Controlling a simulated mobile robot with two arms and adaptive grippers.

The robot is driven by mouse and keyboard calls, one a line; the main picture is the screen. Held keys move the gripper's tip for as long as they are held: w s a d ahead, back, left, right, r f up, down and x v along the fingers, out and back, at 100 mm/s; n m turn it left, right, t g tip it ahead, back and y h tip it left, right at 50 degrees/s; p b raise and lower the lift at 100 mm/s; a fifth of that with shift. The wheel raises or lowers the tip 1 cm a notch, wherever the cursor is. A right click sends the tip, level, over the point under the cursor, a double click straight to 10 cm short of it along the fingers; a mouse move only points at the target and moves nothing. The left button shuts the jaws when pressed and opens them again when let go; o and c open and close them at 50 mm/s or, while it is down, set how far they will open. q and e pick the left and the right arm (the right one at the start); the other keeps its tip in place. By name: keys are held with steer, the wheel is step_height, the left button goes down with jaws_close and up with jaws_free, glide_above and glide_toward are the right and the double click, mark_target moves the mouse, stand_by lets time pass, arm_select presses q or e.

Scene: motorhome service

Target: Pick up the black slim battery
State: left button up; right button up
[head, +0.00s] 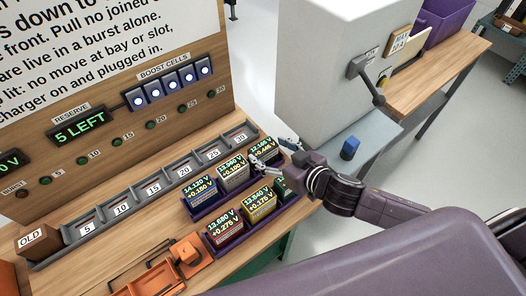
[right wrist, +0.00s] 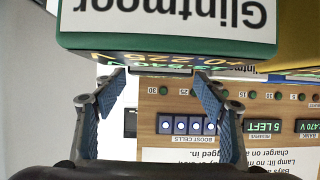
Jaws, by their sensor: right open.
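A dark slim battery (head: 264,147) with a lit voltage readout stands at the right end of the back row in a purple tray (head: 197,214) in the head view. Its lower part is hidden behind my right gripper (head: 273,155). That gripper is open, its fingers reaching in from the right at this battery's front, with nothing clearly held. In the right wrist view the open fingers (right wrist: 158,82) point toward the panel, and the dark battery cannot be made out clearly. My left gripper is not in view.
A white battery (head: 233,172) and a blue one (head: 201,192) stand left of it. Green (head: 281,186), yellow (head: 259,208) and red (head: 225,232) batteries stand in front. The green one shows close above the fingers in the right wrist view (right wrist: 165,35). Numbered grey bays (head: 153,187) lie behind.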

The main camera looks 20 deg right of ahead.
steer(key=shift+w+a+f, duration=0.25)
steer(key=shift+w+f, duration=0.1)
steer(key=shift+w, duration=0.2)
steer(key=shift+c, duration=0.3)
steer(key=c, duration=1.3)
steer(key=shift+r, duration=0.15)
